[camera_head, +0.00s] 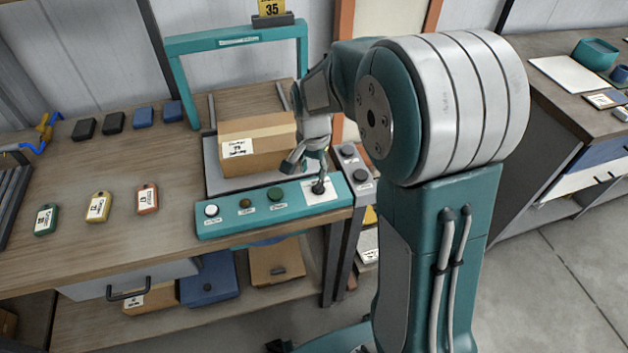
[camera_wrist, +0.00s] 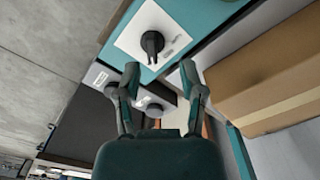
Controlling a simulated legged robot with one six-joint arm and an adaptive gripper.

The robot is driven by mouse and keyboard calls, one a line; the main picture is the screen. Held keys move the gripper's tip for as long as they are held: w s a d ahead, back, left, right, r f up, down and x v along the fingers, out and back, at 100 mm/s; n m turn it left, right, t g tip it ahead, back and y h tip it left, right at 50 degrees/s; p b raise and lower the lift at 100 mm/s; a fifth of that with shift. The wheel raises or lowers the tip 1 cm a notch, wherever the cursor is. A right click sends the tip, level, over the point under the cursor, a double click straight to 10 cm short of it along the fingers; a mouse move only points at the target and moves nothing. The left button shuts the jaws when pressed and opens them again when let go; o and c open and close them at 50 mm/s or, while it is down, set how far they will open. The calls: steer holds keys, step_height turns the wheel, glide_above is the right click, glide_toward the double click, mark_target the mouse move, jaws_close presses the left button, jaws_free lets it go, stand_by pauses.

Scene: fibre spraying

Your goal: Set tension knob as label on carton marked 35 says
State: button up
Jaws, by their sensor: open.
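The black tension knob (camera_head: 318,188) sits on a white plate at the right end of a teal control panel (camera_head: 232,218). In the wrist view the knob (camera_wrist: 152,43) lies just beyond my fingertips, apart from them; its setting marks are too small to read. My gripper (camera_head: 306,172) is open, pointing down above the knob end of the panel; in the wrist view its two fingers (camera_wrist: 160,74) are spread and empty. A brown carton (camera_head: 268,147) with a white label (camera_head: 237,148) stands behind the panel, under a yellow sign marked 35 (camera_head: 271,8). I cannot read the label surely.
A teal frame (camera_head: 238,40) arches behind the carton. White, brown and green buttons (camera_head: 247,203) line the panel's left part. A grey strip with dark knobs (camera_head: 354,165) adjoins it on the right. Coloured tags (camera_head: 98,207) lie on the bench at left.

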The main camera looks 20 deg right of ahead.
mark_target(318, 183)
steer(key=f, duration=0.1)
steer(key=d+f, duration=0.1)
steer(key=f, duration=0.1)
steer(key=d+f, duration=0.1)
steer(key=f, duration=0.1)
steer(key=shift+d+f, duration=0.15)
steer(key=shift+a, duration=0.8)
steer(key=c, duration=0.6)
jaws_close()
steer(key=shift+d, duration=0.4)
steer(key=shift+w, duration=0.1)
